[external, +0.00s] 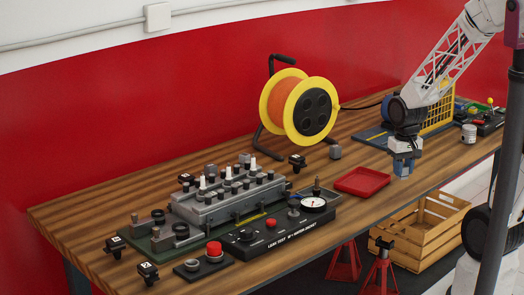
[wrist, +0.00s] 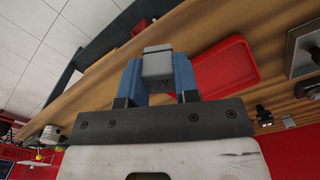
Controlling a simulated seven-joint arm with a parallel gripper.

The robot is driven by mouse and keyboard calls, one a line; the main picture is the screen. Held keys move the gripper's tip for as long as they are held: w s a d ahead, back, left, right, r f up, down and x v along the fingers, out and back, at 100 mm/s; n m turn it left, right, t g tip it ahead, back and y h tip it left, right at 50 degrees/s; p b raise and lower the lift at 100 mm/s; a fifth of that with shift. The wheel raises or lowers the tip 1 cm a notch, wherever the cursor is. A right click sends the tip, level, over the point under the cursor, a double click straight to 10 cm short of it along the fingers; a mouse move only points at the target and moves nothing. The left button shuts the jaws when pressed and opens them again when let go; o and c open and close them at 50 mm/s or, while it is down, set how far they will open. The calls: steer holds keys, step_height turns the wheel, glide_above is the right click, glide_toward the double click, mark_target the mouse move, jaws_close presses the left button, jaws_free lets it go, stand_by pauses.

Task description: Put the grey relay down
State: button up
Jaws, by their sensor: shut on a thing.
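My gripper (external: 403,162) is above the right part of the workbench, just right of the red tray. In the wrist view its blue fingers (wrist: 158,78) are shut on the grey relay (wrist: 158,64), a small grey block that shows between the fingertips. In the external view the held relay is hidden by the gripper. The gripper is low; I cannot tell whether the relay touches the wooden top.
The red tray (external: 362,182) is empty and also shows in the wrist view (wrist: 232,68). A cable reel (external: 300,106), an engine block (external: 228,200) and a leak test panel (external: 270,228) stand to the left. A small tin (external: 468,134) is to the right. The bench's front edge is close to my gripper.

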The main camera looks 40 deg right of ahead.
steer(key=s+a+n, duration=0.4)
steer(key=s+n, duration=0.1)
steer(key=shift+s+a+f, duration=0.15)
steer(key=shift+a+f, duration=0.05)
steer(key=shift+a, duration=0.15)
glide_above(369, 187)
steer(key=shift+f, duration=0.75)
stand_by(0.5)
steer(key=shift+f, duration=1.75)
steer(key=shift+f, duration=0.1)
steer(key=o, duration=0.9)
